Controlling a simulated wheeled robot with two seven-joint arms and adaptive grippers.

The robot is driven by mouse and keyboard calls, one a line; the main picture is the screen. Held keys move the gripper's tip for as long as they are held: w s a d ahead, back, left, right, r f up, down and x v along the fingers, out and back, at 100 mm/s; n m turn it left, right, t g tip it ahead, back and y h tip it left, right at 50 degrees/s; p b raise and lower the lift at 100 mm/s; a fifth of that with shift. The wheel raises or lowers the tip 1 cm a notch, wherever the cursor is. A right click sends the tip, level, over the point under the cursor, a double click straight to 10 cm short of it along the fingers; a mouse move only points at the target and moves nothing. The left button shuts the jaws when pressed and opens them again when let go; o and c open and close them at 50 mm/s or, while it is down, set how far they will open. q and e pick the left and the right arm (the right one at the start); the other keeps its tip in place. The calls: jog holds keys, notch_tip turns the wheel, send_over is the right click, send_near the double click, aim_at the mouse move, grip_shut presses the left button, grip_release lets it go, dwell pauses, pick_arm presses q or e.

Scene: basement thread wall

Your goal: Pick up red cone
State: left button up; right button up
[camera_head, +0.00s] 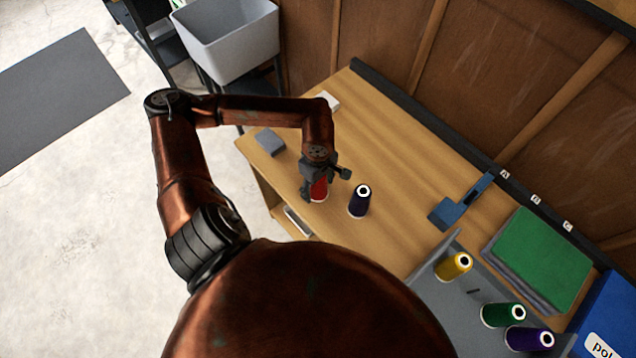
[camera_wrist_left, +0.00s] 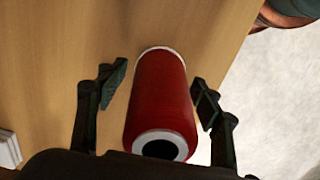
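The red cone (camera_head: 319,188) stands on the wooden table, partly hidden under my left gripper (camera_head: 326,184) in the head view. In the left wrist view the red cone (camera_wrist_left: 160,100) is between the two fingers of my left gripper (camera_wrist_left: 160,98), its white-rimmed hollow end toward the camera. A gap shows between each finger and the cone, so the gripper is open around it. My right gripper is in neither view.
Yellow (camera_head: 454,267), green (camera_head: 503,314) and purple (camera_head: 530,340) cones stand on a grey rack at lower right. A blue holder (camera_head: 458,206) and green cloth stack (camera_head: 541,258) lie further right. A grey block (camera_head: 270,141) lies left.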

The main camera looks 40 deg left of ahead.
pick_arm(q)
jog(key=c, duration=1.2)
jog(key=shift+c, duration=0.2)
jog(key=shift+r, duration=0.55)
notch_tip(320, 180, up, 2)
jog(key=shift+r, duration=0.25)
jog(key=s+d+r+p, duration=0.2)
jog(key=s+r+p, duration=0.7)
jog(key=s, duration=0.5)
jog(key=shift+r+p, duration=0.2)
jog(key=shift+p, duration=0.75)
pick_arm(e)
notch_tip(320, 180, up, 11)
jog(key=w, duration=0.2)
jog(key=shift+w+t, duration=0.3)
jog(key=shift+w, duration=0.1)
